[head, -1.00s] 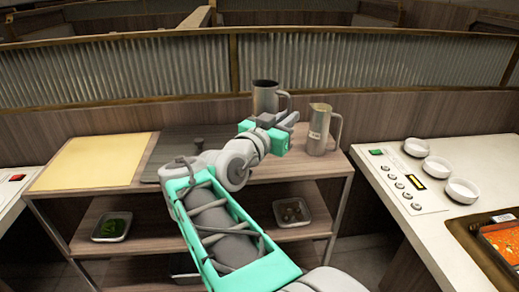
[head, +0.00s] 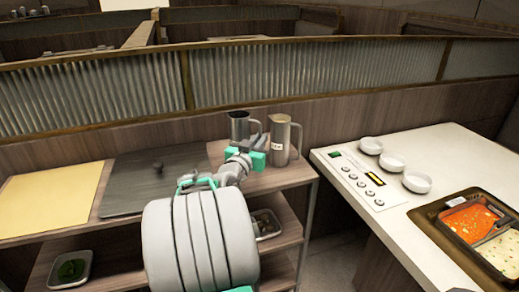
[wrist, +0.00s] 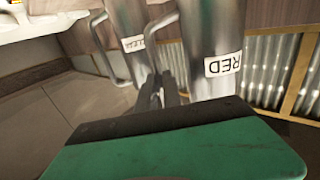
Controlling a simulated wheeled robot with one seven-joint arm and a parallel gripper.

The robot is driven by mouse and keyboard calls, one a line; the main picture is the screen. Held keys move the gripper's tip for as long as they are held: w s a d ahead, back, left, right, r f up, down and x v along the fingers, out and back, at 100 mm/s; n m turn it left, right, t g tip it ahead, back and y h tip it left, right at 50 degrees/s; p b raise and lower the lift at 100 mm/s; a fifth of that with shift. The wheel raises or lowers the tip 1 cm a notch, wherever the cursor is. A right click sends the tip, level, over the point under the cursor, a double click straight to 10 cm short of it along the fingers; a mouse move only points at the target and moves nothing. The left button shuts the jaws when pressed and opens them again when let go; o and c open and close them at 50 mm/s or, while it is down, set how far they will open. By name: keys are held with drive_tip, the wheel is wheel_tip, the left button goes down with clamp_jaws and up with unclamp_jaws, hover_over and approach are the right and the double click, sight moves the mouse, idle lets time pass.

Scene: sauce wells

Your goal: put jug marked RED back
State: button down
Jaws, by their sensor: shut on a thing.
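The jug marked RED (wrist: 212,45) is a metal jug at the right of the wrist view, its label facing me. In the head view it is the left, darker jug (head: 239,126), at the back right of the shelf unit's top. My gripper (head: 258,145) is shut on its handle, the fingers (wrist: 160,92) showing between the two jugs in the wrist view. A second metal jug (head: 282,138) with a pale label stands close to its right; it also shows in the wrist view (wrist: 122,18). My gripper hides the RED jug's base, so I cannot tell whether it touches the top.
The shelf unit's top holds a yellow board (head: 50,198) and a dark lid-like plate (head: 140,190). A corrugated divider (head: 300,78) runs behind. At right, a white counter (head: 450,150) has several white bowls and sauce wells (head: 470,222).

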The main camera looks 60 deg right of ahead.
drive_tip(key=shift+f, duration=1.55)
drive_tip(key=shift+f+b, duration=0.2)
drive_tip(key=shift+b, duration=0.2)
drive_tip(key=c, duration=1.5)
unclamp_jaws()
drive_tip(key=shift+r, duration=0.2)
drive_tip(key=s+a+b, duration=0.1)
drive_tip(key=a, duration=1.1)
